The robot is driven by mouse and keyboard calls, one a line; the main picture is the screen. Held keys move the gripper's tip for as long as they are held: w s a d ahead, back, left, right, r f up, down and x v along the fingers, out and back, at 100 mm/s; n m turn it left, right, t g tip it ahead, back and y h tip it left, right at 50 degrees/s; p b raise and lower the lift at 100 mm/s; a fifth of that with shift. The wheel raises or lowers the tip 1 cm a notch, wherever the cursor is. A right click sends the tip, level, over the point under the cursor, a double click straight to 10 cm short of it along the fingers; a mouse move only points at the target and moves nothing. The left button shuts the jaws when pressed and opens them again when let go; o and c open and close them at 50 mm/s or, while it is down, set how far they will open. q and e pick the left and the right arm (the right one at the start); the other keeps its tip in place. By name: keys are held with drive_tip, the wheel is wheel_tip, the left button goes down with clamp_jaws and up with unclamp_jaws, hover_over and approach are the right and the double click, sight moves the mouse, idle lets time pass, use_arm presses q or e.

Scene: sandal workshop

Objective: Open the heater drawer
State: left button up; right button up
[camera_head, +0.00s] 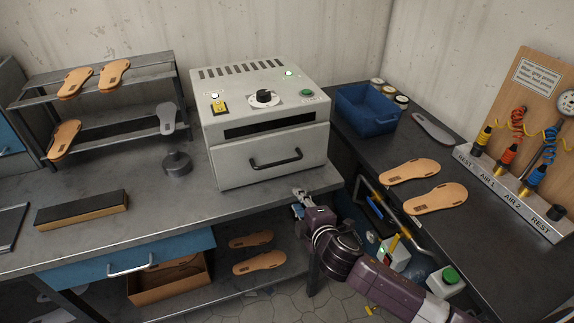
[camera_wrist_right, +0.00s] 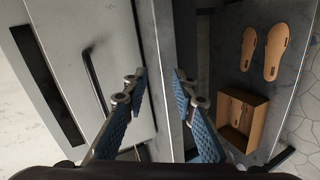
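The heater (camera_head: 262,118) is a white box on the grey bench, with a drawer front (camera_head: 250,168) that is closed and has a black bar handle (camera_head: 275,159). In the right wrist view the drawer front (camera_wrist_right: 75,50) and its handle (camera_wrist_right: 96,80) lie left of my fingers. My right gripper (camera_head: 300,200) is below and right of the handle, near the bench's front edge, apart from it. In the right wrist view this gripper (camera_wrist_right: 163,88) is open with nothing between its blue-padded fingers. My left gripper is not in view.
A dark round weight (camera_head: 177,163) and a black-topped block (camera_head: 82,209) stand on the bench left of the heater. A blue bin (camera_head: 367,110) and several soles sit on the right bench. A cardboard box (camera_head: 168,282) is on the shelf below.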

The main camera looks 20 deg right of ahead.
sight(280, 163)
wheel_tip(280, 163, up, 9)
drive_tip(key=w+a+n+t, duration=0.2)
drive_tip(key=n, duration=0.1)
drive_tip(key=shift+y, duration=0.4)
drive_tip(key=shift+p+x, duration=0.7)
drive_tip(key=shift+x, duration=2.85)
drive_tip(key=shift+a+r, duration=0.15)
drive_tip(key=shift+r, duration=0.05)
clamp_jaws()
